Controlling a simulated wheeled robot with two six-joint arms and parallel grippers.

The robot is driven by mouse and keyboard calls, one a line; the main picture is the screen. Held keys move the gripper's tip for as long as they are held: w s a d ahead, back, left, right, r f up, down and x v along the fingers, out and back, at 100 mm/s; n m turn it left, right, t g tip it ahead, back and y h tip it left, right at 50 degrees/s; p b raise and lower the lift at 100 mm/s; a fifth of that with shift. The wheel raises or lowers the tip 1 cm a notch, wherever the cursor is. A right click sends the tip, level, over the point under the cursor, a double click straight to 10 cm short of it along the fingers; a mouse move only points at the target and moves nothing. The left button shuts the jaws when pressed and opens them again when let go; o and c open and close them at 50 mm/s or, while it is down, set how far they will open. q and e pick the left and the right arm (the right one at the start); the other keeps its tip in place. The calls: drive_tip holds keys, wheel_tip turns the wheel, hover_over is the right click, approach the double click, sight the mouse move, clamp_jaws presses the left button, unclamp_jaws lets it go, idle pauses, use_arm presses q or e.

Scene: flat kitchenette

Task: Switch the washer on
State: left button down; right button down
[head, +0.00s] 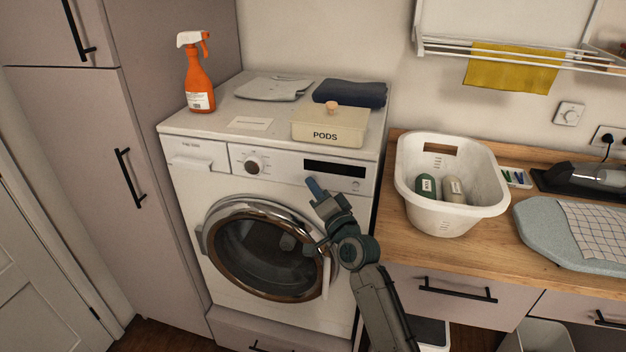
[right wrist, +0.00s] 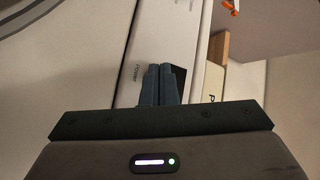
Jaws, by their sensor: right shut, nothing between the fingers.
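The white washer (head: 215,205) stands between a tall cabinet and the counter, its round door (head: 268,252) on the front. Its control panel has a round dial (head: 254,163), a dark display (head: 334,168) and small round buttons (head: 356,184) below the display's right part. My right gripper (head: 314,187) is shut and empty, in front of the panel just below the display. In the right wrist view its closed fingertips (right wrist: 158,70) point at the panel beside a small printed label that seems to read "Power". The fingers hide part of the panel there; contact cannot be told. My left gripper is not in view.
On the washer top are an orange spray bottle (head: 198,80), a PODS box (head: 329,128), a grey cloth (head: 272,89) and a dark folded cloth (head: 350,94). A white basket (head: 452,218) holding bottles stands on the counter (head: 400,245) to the right.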

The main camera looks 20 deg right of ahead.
drive_tip(key=shift+w, duration=0.15)
idle(0.4)
drive_tip(key=shift+s+a, duration=0.3)
drive_tip(key=shift+s, duration=0.25)
drive_tip(key=s+a, duration=0.3)
drive_tip(key=s, duration=0.2)
drive_tip(key=shift+a, duration=0.2)
idle(0.4)
